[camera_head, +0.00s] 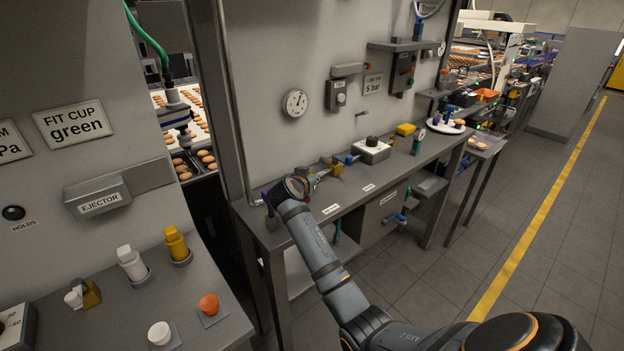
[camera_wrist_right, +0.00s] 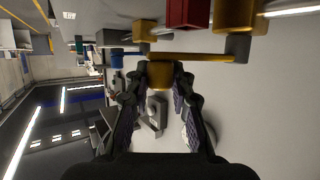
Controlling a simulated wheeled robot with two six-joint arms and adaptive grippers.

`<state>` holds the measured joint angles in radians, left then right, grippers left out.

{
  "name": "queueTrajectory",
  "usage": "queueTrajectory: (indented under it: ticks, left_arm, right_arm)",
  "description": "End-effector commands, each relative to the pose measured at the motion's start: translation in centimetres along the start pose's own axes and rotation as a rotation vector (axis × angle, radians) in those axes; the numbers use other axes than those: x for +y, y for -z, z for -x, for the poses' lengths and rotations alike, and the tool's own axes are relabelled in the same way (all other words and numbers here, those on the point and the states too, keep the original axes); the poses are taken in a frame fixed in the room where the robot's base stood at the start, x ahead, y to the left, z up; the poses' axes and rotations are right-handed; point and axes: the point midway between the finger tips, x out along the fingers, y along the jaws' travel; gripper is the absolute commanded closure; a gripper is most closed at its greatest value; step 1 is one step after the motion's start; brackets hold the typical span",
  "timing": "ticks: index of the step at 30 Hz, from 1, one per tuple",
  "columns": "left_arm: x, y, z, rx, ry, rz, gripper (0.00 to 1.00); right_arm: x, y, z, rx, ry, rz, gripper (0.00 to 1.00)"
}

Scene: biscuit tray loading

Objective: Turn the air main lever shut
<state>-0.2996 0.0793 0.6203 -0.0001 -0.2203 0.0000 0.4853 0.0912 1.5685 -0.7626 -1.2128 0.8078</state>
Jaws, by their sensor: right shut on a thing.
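My right gripper (camera_head: 312,178) reaches the back of the narrow bench from the front, and its wrist hides most of its fingers. In the right wrist view the gripper (camera_wrist_right: 160,80) is shut on the yellow end of a lever (camera_wrist_right: 205,57). The lever's thin yellow bar runs crosswise just beyond the fingertips, towards a grey joint under a larger yellow fitting (camera_wrist_right: 238,14). A brass-yellow fitting (camera_head: 337,170) shows just beyond the gripper in the head view. I cannot tell the lever's exact angle to the pipe. My left gripper is not in view.
A round gauge (camera_head: 295,103) hangs on the wall above. A near counter (camera_head: 110,312) with coloured cups stands at left.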

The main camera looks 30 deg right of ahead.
Motion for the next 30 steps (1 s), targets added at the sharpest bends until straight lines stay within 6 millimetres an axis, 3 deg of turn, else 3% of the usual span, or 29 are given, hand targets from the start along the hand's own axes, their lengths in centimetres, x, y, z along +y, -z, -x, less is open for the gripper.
queueTrajectory:
  ticks: [9,10,15,25,30]
  left_arm:
    - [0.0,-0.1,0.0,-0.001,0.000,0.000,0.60]
    - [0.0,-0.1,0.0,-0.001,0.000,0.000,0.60]
    - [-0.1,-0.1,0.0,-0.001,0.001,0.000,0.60]
    - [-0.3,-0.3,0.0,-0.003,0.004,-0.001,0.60]
    - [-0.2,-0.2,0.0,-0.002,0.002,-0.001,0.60]
  right_arm:
    - [0.0,0.1,0.0,0.001,0.000,0.000,1.00]
    - [0.0,0.1,0.0,0.001,0.000,0.000,0.76]
    - [0.0,0.1,0.0,0.001,0.000,0.000,0.53]
    - [-0.1,0.0,0.3,0.000,0.001,0.000,0.53]
    - [-0.1,-0.1,3.2,-0.002,0.004,-0.004,0.53]
